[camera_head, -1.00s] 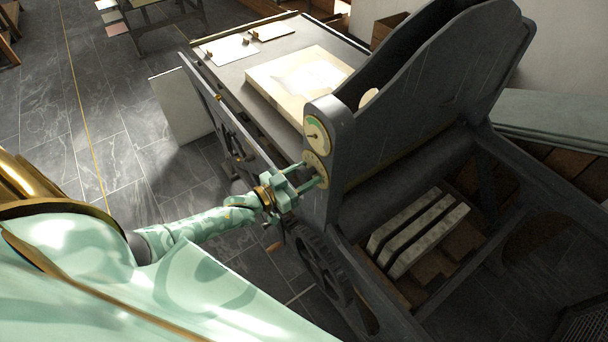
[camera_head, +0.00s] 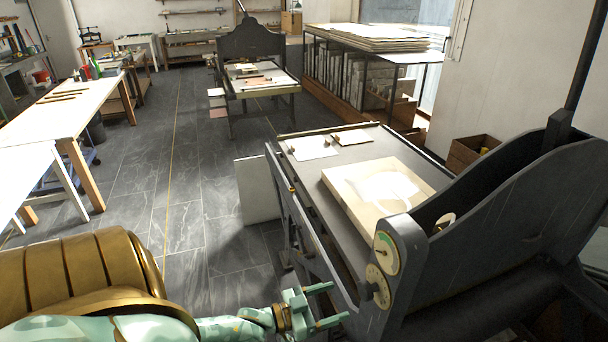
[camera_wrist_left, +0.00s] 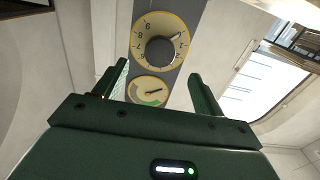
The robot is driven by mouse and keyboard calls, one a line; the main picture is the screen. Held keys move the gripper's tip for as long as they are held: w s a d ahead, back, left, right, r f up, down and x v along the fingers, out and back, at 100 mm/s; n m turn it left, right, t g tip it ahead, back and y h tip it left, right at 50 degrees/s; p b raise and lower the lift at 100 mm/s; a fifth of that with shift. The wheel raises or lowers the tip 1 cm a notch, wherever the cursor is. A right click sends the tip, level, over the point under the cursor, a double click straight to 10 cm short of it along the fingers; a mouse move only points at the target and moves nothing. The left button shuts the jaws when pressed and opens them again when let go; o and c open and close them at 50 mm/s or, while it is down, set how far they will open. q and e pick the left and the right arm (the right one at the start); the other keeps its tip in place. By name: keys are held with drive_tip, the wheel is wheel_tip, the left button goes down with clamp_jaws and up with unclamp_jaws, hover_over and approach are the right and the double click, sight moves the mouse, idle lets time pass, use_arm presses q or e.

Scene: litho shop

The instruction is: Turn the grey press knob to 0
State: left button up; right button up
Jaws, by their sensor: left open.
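The grey press knob (camera_wrist_left: 160,50) sits at the middle of a round cream dial with dark numbers. The dial (camera_head: 378,287) is on the end of the press's dark side frame, below a gauge (camera_head: 386,253) with a green band. The gauge also shows in the left wrist view (camera_wrist_left: 150,90). My right gripper is not in view.
The press bed (camera_head: 310,170) carries a pale stone block (camera_head: 350,192) and two small sheets. A pale board (camera_head: 257,190) leans at its left side. The floor (camera_head: 190,230) left of the press is clear. A long white table (camera_head: 62,108) stands farther left.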

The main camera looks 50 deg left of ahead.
use_arm(q)
drive_tip(key=v, duration=0.7)
idle(0.3)
